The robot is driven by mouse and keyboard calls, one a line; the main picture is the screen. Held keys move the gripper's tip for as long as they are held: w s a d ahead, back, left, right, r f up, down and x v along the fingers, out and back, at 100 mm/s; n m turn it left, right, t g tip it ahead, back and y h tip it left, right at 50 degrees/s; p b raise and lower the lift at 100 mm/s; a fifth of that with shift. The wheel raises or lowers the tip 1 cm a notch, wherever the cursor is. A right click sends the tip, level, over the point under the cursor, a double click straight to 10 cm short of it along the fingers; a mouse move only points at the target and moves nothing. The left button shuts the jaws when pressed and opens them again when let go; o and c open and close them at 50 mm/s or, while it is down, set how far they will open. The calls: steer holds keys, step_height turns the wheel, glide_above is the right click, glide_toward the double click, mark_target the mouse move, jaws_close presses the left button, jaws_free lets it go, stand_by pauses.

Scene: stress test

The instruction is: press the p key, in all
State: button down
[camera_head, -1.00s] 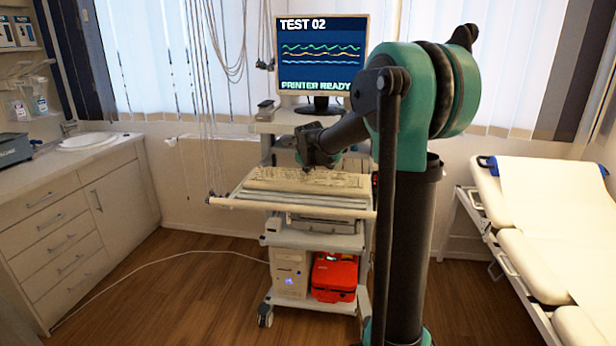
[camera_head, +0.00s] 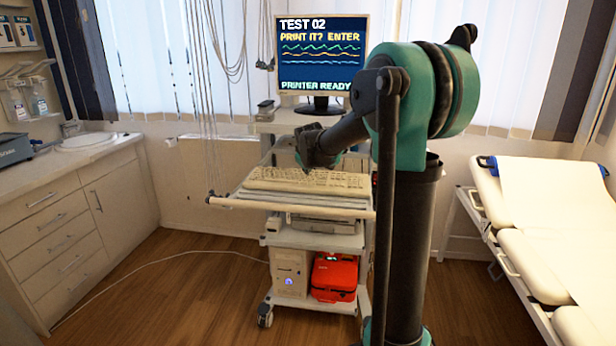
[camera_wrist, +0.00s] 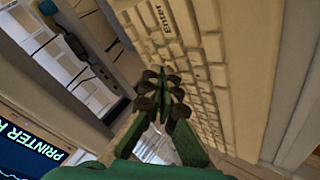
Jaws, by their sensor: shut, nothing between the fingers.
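The cream keyboard (camera_head: 325,182) lies on the upper shelf of the cart. In the wrist view the keyboard (camera_wrist: 216,76) runs down the middle, and its Enter key (camera_wrist: 164,18) can be read near the top. I cannot make out the p key's letter. My gripper (camera_wrist: 165,85) is shut and empty, with its fingertips over the keyboard's edge. In the head view my gripper (camera_head: 303,166) is above the keyboard's back left part. Whether it touches a key cannot be told. The monitor (camera_head: 321,60) reads TEST 02, PRINT IT? ENTER and PRINTER READY.
The cart (camera_head: 290,240) carries a red case (camera_head: 335,277) low down. Cables (camera_head: 205,90) hang at its left. A counter with a sink (camera_head: 85,142) stands left, a padded couch (camera_head: 540,220) right. The wooden floor (camera_head: 190,290) is clear in front, except for a white cord.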

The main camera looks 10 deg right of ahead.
mark_target(308, 177)
steer(key=shift+r, duration=0.6)
steer(key=shift+r, duration=2.55)
